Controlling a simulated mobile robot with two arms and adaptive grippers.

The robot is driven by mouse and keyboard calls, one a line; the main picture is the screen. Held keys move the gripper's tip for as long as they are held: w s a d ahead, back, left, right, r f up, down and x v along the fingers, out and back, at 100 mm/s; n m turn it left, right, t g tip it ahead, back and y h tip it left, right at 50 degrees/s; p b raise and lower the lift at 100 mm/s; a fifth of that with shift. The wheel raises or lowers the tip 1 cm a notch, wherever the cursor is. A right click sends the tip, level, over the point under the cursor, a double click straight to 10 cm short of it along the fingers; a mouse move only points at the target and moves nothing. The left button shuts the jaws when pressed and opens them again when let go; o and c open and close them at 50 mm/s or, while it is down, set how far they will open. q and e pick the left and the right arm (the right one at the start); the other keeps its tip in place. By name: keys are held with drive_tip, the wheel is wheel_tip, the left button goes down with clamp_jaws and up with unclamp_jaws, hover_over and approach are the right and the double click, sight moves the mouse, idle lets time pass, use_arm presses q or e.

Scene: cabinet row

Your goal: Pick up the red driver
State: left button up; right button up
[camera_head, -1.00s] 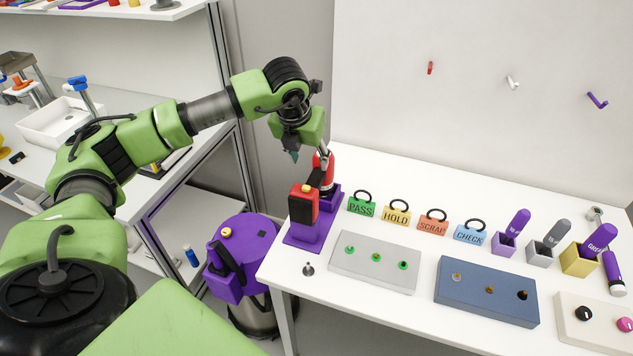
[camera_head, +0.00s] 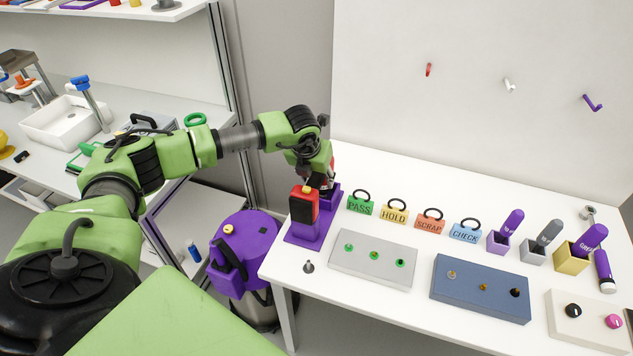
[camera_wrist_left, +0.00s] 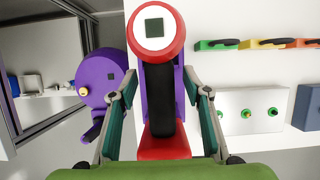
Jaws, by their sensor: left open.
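The red driver (camera_wrist_left: 160,100) has a round red head with a pale face, a black handle and a red base in the left wrist view. In the head view its red-and-black base (camera_head: 304,207) shows at the purple dock (camera_head: 306,233) on the table's left end, and my arm mostly hides its head. My left gripper (camera_head: 321,181) is over the driver from behind. In the left wrist view my left gripper (camera_wrist_left: 159,80) is open, with one finger on each side of the black handle. I cannot tell whether the fingers touch it. My right gripper is not in view.
A purple drum (camera_head: 243,254) stands left of the table. Several coloured tags (camera_head: 394,213) and a grey panel (camera_head: 373,260) lie right of the dock. A small dark peg (camera_head: 308,267) stands near the table's front left corner. Purple-handled tools (camera_head: 512,222) stand farther right.

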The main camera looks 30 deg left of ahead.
use_arm(q)
drive_tip(key=c, duration=1.2)
drive_tip(key=shift+w+r, duration=0.1)
drive_tip(key=shift+r, duration=0.05)
drive_tip(key=shift+r, duration=0.15)
drive_tip(key=shift+r+b, duration=0.55)
drive_tip(key=shift+b, duration=0.05)
drive_tip(key=s+a+r+b, duration=0.2)
drive_tip(key=s+r, duration=0.1)
drive_tip(key=s, duration=0.1)
drive_tip(key=s+a+r+b, duration=0.2)
drive_tip(key=s+r, duration=0.2)
drive_tip(key=s+a+r+b, duration=0.1)
drive_tip(key=s+a+r, duration=0.1)
drive_tip(key=s+r, duration=0.2)
drive_tip(key=shift+s+a+r+b, duration=0.1)
drive_tip(key=shift+s+r+b, duration=0.15)
drive_tip(key=shift+s+b, duration=0.15)
